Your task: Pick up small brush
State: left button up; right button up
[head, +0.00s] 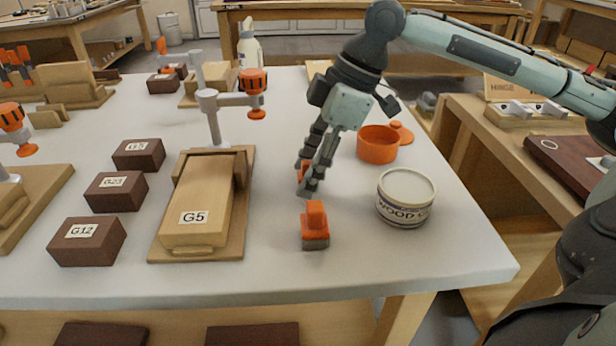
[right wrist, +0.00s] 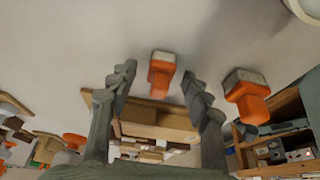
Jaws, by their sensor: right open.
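Two orange brushes with grey bristle ends are on the white bench top. One brush (head: 315,225) stands in the open near the front edge; it also shows in the right wrist view (right wrist: 246,95), outside the fingers on the right. The other brush (right wrist: 162,73) appears between the fingertips in the right wrist view and is mostly hidden behind the fingers in the head view. My right gripper (head: 306,178) is open, fingers pointing down and left at that second brush (head: 301,172). Contact is not clear. My left gripper is not in view.
A labelled tin (head: 405,198) and an orange bowl (head: 378,144) stand right of the gripper. A wooden G5 box (head: 197,205) is on the left, with dark labelled blocks (head: 87,241) beyond it. Bench surface between the G5 box and the front brush is clear.

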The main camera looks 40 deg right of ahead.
jog(key=c, duration=1)
jog(key=shift+r, duration=0.1)
